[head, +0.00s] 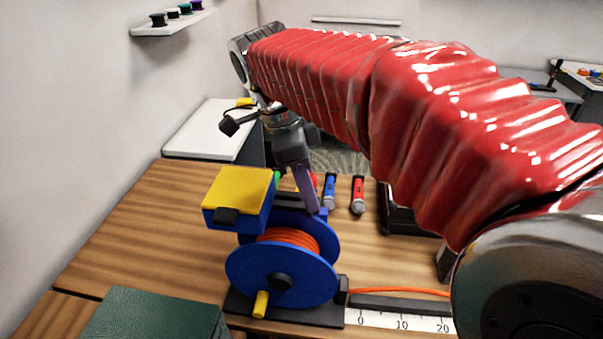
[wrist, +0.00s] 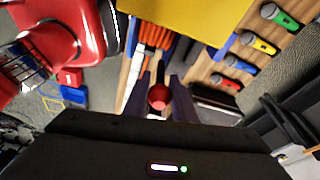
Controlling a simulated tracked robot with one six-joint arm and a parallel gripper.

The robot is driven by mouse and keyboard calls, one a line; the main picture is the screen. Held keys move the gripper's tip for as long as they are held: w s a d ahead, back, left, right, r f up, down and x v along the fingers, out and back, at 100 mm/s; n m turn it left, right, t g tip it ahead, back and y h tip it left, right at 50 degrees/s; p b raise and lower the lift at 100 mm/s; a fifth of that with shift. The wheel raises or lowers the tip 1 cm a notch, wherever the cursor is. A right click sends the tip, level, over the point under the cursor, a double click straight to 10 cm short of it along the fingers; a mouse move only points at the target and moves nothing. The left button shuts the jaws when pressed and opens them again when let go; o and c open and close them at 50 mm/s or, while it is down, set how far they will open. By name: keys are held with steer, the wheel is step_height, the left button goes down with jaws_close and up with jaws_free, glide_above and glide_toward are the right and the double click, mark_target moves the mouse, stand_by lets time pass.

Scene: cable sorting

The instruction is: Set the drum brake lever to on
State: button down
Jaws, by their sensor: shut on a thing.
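The cable drum (head: 240,262) is blue with orange cable (head: 290,240) wound on it, and stands on a dark base. A red round knob (wrist: 158,97), apparently the end of the brake lever, shows between the fingers in the wrist view. My gripper (head: 312,204) reaches down just behind the drum's top, and its fingers (wrist: 166,95) are shut on the knob. The lever's shaft and its on or off marks are hidden, so I cannot tell its setting.
A blue box with a yellow lid (head: 240,188) sits at the drum's upper left. Blue (head: 330,190) and red (head: 358,196) connectors lie on the table behind. A ruler strip (head: 400,321) runs right from the drum. Bare table lies left.

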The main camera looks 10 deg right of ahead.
steer(key=shift+w+a, duration=0.1)
steer(key=shift+w, duration=0.05)
steer(key=c, duration=1.5)
jaws_free()
steer(key=shift+r, duration=0.1)
steer(key=v, duration=1.3)
steer(key=shift+a+r, duration=0.1)
steer(key=shift+r, duration=0.15)
